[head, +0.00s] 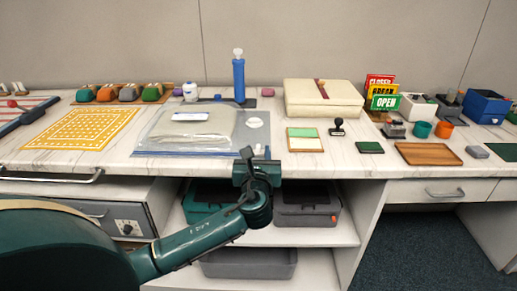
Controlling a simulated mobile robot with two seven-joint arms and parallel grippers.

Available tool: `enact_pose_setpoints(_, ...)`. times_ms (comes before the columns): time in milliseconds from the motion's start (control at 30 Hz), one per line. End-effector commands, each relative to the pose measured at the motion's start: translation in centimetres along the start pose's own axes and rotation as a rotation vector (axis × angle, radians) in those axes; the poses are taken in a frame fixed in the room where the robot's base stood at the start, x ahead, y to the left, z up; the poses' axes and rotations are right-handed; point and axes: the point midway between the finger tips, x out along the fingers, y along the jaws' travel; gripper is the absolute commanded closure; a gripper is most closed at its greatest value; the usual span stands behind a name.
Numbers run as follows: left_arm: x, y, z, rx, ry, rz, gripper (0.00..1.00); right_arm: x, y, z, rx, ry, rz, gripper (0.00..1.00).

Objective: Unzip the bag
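A clear flat bag (165,148) with a pale grey folded item and a white label inside lies on the marble-look counter. Its front edge runs along the counter's front. A small light-blue piece (258,150) shows at the bag's front right corner; it may be the zip's slider. My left gripper (257,158) is at the counter's front edge, just in front of this corner. Its fingers point away from me and partly hide the corner. I cannot tell whether they touch the blue piece or are closed on it. My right gripper is not in view.
A blue bottle (239,80) and a white jar (190,92) stand behind the bag. A yellow grid mat (82,128) lies left of it. A green-and-cream pad (304,139), a stamp (338,128) and a cream box (324,97) are to its right. Dark bins sit on shelves below.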

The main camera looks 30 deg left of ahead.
Motion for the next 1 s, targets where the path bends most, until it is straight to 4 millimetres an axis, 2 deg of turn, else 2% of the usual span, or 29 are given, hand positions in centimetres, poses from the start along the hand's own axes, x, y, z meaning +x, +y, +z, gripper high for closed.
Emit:
enact_pose_setpoints(100,1.8,0.0,0.0,0.0,-0.001,0.001,0.67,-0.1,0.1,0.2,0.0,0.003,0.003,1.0)
enact_pose_setpoints(200,2.7,0.0,-0.1,0.0,0.0,0.001,0.67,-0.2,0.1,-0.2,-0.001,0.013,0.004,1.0)
enact_pose_setpoints(567,3.2,0.0,0.0,-0.001,0.002,-0.001,0.67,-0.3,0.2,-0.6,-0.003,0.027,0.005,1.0)
enact_pose_setpoints(1000,3.2,0.0,0.0,-0.001,0.002,-0.001,1.0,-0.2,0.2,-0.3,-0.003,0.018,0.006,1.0)
